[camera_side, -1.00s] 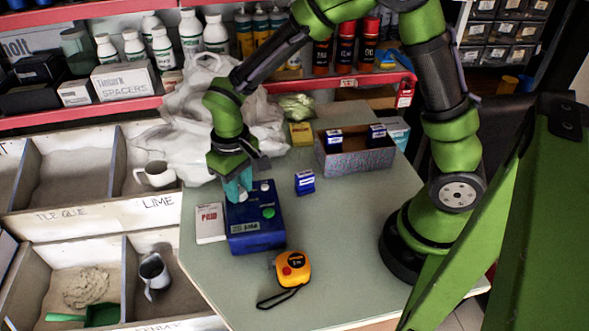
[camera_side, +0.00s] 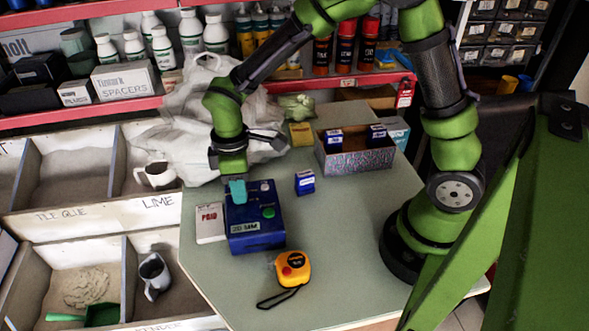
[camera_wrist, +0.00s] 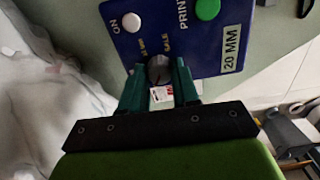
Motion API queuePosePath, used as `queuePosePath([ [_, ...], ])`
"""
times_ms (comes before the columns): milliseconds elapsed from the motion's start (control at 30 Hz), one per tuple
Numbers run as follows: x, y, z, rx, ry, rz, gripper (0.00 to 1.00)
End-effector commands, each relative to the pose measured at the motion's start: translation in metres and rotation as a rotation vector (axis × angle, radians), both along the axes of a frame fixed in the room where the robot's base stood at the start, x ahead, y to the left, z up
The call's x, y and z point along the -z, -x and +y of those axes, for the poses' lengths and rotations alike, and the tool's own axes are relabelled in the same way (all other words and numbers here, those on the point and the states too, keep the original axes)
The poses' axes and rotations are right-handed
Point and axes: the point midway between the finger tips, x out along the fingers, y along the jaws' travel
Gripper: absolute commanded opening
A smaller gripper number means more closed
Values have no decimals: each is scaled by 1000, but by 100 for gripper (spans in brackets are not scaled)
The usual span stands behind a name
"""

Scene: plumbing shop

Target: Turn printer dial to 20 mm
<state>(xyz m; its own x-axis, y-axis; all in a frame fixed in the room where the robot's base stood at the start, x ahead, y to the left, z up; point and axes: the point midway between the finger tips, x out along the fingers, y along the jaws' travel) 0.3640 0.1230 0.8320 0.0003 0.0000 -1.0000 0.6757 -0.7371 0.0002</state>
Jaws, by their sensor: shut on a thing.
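The blue printer (camera_side: 255,225) sits on the table; the wrist view shows its blue top (camera_wrist: 185,40) close up. Its dial (camera_wrist: 158,70) is a dark round knob with small orange markings, one reading "SALE". In the side view my gripper (camera_side: 237,190) hides the dial. A white "ON" button (camera_wrist: 131,22) and green "PRINT" button (camera_wrist: 207,9) are beside it.
A white "PAID" pad (camera_side: 209,223) lies against the printer's left. A yellow tape measure (camera_side: 292,268) is in front, a small blue box (camera_side: 305,182) to the right. An open carton (camera_side: 357,160) and plastic bags (camera_side: 190,130) stand behind. The front right table is clear.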

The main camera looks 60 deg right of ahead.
Motion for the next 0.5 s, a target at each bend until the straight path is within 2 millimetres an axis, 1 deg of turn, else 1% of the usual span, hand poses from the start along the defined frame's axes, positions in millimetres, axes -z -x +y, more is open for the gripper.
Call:
queuePosePath([
  [200, 0, 0, 0, -50, 0, -1, 0],
  [500, 0, -1, 0, -61, 0, -1, 0],
])
